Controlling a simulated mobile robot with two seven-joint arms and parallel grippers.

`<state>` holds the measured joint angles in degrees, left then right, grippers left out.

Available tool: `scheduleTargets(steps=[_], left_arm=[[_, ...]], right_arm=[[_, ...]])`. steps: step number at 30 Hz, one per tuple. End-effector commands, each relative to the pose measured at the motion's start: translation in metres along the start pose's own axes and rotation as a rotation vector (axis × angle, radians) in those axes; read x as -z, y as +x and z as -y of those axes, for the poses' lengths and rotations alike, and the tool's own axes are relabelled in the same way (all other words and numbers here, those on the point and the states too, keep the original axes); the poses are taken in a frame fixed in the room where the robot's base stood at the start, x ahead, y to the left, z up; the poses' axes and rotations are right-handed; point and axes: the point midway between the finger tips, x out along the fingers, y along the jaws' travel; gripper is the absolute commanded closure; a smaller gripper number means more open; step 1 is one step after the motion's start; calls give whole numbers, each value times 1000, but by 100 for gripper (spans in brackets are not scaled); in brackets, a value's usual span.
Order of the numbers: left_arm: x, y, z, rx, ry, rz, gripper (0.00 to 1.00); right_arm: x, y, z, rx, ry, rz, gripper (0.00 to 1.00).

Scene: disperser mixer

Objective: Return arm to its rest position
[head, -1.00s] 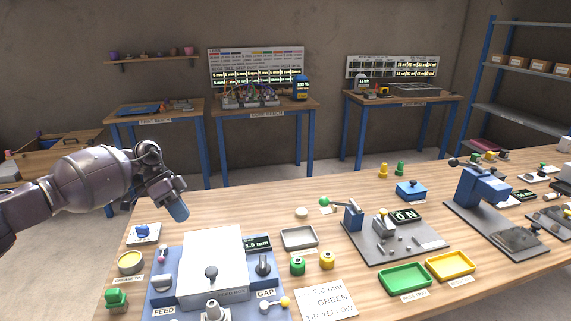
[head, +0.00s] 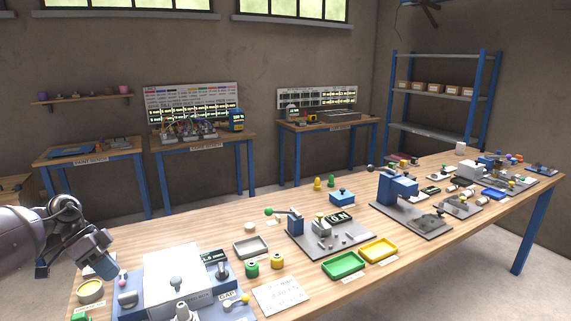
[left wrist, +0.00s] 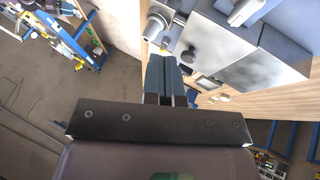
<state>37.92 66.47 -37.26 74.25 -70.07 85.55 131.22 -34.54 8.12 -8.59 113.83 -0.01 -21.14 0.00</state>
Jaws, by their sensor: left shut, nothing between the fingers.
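The machine (head: 178,272) has a white box top, a GAP label and a small display, and stands at the front left of the table. The machine's grey body also shows in the left wrist view (left wrist: 225,50), beyond the fingertips. My right gripper is not in view.
A grey tray (head: 251,247), a green tray (head: 343,265), a yellow tray (head: 379,249) and a blue press (head: 398,188) stand further right. Bare wood lies along the table's back left part.

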Motion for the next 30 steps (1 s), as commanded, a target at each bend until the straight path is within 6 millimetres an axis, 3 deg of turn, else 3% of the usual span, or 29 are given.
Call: scheduleTargets(steps=[1,3,15,23,30], left_arm=[[9,23,-5,-17,48,-52,100],[21,42,-9,-15,108,-127,100],[101,136,-60,128,380,-714,100],[130,153,-89,409,336,-1066,100],[117,153,-101,731,127,-1196,100]], right_arm=[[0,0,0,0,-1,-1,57],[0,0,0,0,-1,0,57],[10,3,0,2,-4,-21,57],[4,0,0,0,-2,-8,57],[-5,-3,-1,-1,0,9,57]])
